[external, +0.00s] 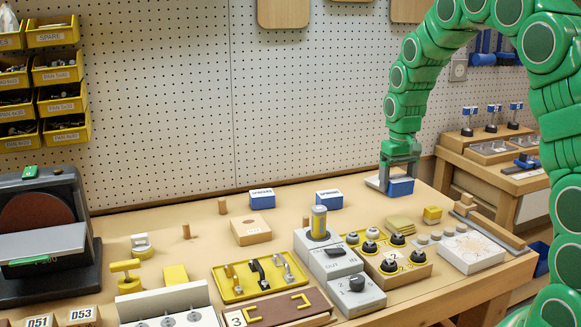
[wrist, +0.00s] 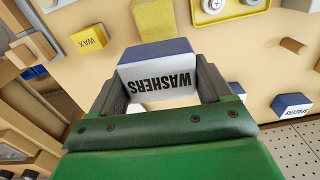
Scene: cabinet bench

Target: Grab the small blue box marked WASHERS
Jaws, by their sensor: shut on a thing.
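The small blue box marked WASHERS (wrist: 158,80) has a blue top and a white face with black lettering, which reads upside down in the wrist view. My gripper (wrist: 160,88) is shut on it, with one dark finger on each side of the box. In the external view, my gripper (external: 399,172) is at the back right of the bench, and the blue box (external: 400,187) shows below its fingers. I cannot tell whether the box touches the bench top.
Two similar blue and white boxes stand left of my gripper: one nearer (external: 329,199) and one farther left (external: 262,199). A yellow WAX box (external: 432,214) and yellow-green pads (external: 399,225) lie in front. The pegboard (external: 300,110) rises behind the bench.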

